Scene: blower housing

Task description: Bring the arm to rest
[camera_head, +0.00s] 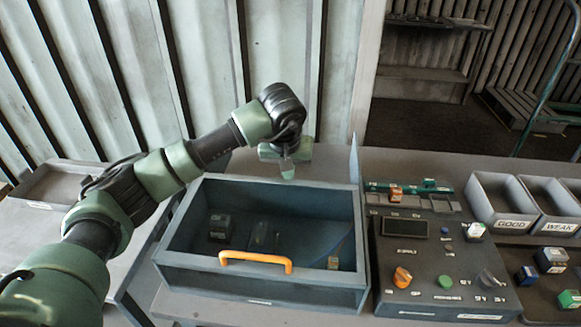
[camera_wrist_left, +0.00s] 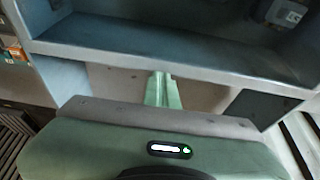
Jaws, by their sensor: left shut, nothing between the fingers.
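My left arm (camera_head: 165,172) reaches in from the left of the head view and bends down over the back edge of an open dark blue box. My left gripper (camera_head: 287,174) points down there, shut and empty. In the left wrist view its closed fingers (camera_wrist_left: 162,90) show close together, with a bluish wall (camera_wrist_left: 170,52) beyond them. My right gripper is in neither view.
The blue box (camera_head: 180,262) has an orange handle (camera_head: 256,262) and holds a few dark items. A control panel (camera_head: 437,262) stands right of it. Bins marked GOOD (camera_head: 512,225) and WEAK (camera_head: 560,227) stand further right. A corrugated wall rises behind.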

